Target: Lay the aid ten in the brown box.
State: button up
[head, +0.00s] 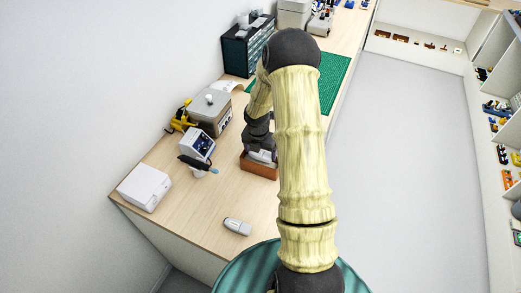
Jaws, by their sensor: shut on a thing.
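The brown box (258,170) is a small open reddish-brown tray on the bench, partly hidden behind my forearm. My gripper (262,153) is low at the box, over or inside its opening. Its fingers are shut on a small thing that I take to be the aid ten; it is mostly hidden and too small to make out. I cannot tell whether it touches the box floor. Something pale grey shows at the box opening, and I cannot tell whether it is part of my gripper or lies in the box.
A pale grey handheld device (237,226) lies near the bench's front edge. A white box (145,187), a small screen device (197,146) and a grey case (210,112) stand left. A green mat (335,80) and dark drawer cabinet (243,50) are behind. Bench between white box and brown box is mostly clear.

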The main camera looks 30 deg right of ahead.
jog(key=o, duration=0.9)
jog(key=r, duration=0.5)
jog(key=s+a+r+b, duration=0.1)
jog(key=r, duration=0.5)
jog(key=a+r, duration=0.1)
jog(key=r, duration=0.5)
jog(key=shift+s+r+b, duration=0.1)
jog(key=shift+s+b, duration=0.3)
